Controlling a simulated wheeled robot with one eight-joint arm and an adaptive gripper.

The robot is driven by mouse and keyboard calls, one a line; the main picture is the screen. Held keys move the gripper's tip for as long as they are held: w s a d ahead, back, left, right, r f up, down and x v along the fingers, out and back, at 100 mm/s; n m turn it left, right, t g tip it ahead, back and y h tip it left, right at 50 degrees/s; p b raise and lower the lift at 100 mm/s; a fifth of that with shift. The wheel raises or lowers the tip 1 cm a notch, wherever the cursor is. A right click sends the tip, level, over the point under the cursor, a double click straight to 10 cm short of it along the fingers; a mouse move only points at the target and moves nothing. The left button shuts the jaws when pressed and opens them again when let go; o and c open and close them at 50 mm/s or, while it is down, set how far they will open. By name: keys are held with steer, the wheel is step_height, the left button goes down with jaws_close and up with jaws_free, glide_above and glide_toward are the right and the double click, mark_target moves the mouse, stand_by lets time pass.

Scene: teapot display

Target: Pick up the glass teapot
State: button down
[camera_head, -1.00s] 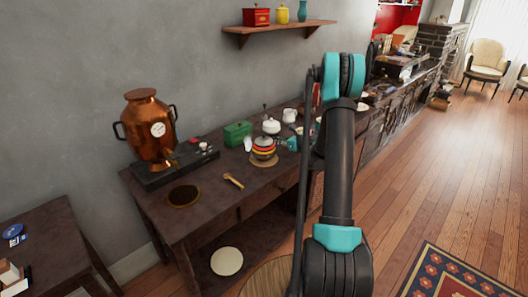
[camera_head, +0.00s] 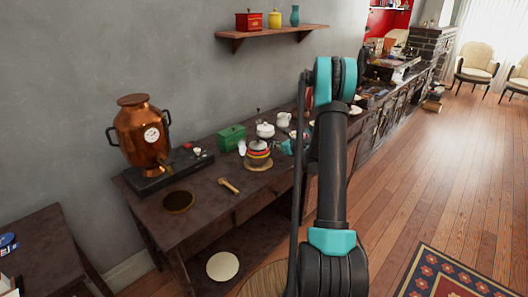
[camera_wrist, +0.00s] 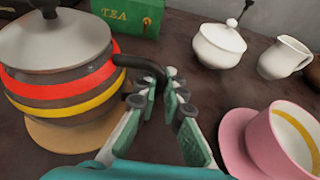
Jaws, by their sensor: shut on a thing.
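The glass teapot (camera_wrist: 62,75) is on the left of the wrist view. It has a clear body with red and yellow bands, a grey lid and a dark curved handle. It also shows small on the long table in the head view (camera_head: 258,151). My gripper (camera_wrist: 162,85) is on its right side, with its fingers shut on the handle. A round tan coaster (camera_wrist: 45,138) lies under the teapot. I cannot tell whether the teapot touches it. In the head view my arm hides part of the gripper.
A pink cup (camera_wrist: 280,140) stands close on the right. A white lidded bowl (camera_wrist: 218,45), a white jug (camera_wrist: 285,58) and a green tea tin (camera_wrist: 128,15) stand behind. In the head view a copper urn (camera_head: 142,135) and a wooden scoop (camera_head: 229,186) are left.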

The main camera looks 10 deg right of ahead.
steer(key=shift+r, duration=0.2)
step_height(320, 180, up, 19)
steer(key=shift+r, duration=0.2)
stand_by(1.3)
steer(key=shift+r, duration=0.1)
steer(key=shift+d, duration=0.1)
stand_by(0.6)
